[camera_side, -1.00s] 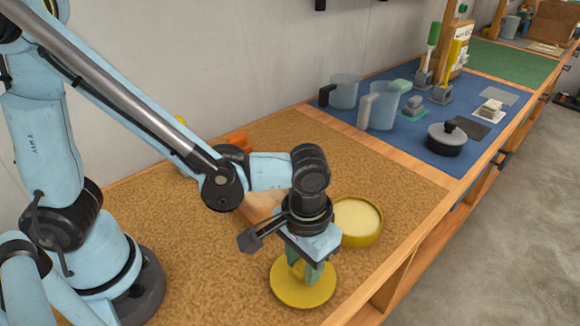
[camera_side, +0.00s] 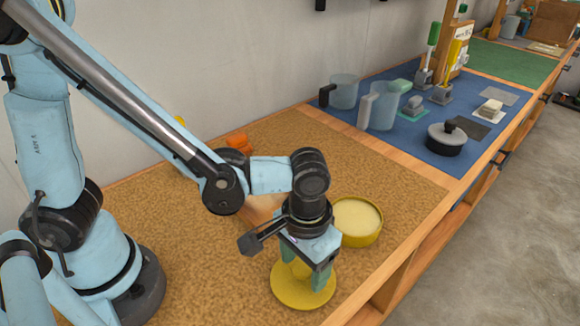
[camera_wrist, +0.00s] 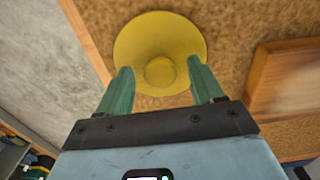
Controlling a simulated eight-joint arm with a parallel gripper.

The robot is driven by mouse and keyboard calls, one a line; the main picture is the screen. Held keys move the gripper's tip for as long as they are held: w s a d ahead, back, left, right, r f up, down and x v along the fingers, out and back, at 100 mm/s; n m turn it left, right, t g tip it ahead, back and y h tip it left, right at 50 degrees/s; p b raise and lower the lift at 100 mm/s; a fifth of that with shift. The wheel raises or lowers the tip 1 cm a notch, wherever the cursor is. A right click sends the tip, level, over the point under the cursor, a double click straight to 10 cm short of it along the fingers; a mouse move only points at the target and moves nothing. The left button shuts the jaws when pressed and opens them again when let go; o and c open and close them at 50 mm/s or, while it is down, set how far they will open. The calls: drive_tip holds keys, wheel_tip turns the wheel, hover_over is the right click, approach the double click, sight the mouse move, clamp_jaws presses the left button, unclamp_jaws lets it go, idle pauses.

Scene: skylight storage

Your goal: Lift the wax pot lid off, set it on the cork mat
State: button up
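The yellow wax pot lid (camera_side: 303,296) lies flat on the cork mat (camera_side: 210,265), near the mat's front edge. In the wrist view the lid (camera_wrist: 135,42) shows its round knob (camera_wrist: 160,71) between my fingers. My gripper (camera_side: 308,278) is right above the lid, pointing down. Its green fingers stand apart on either side of the knob, with a gap on both sides, so the gripper (camera_wrist: 160,78) is open and holds nothing. The yellow wax pot (camera_side: 358,222) stands uncovered behind the lid, and pale wax shows inside.
A wooden block (camera_wrist: 285,78) lies on the cork beside the lid. An orange object (camera_side: 238,140) sits at the back. The blue mat (camera_side: 405,155) beyond holds two jugs, a dark lidded pot (camera_side: 446,138) and several small items. The front-left cork is clear.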

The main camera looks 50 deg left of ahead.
drive_tip(key=shift+r, duration=0.15)
idle(0.4)
drive_tip(key=shift+r, duration=3.85)
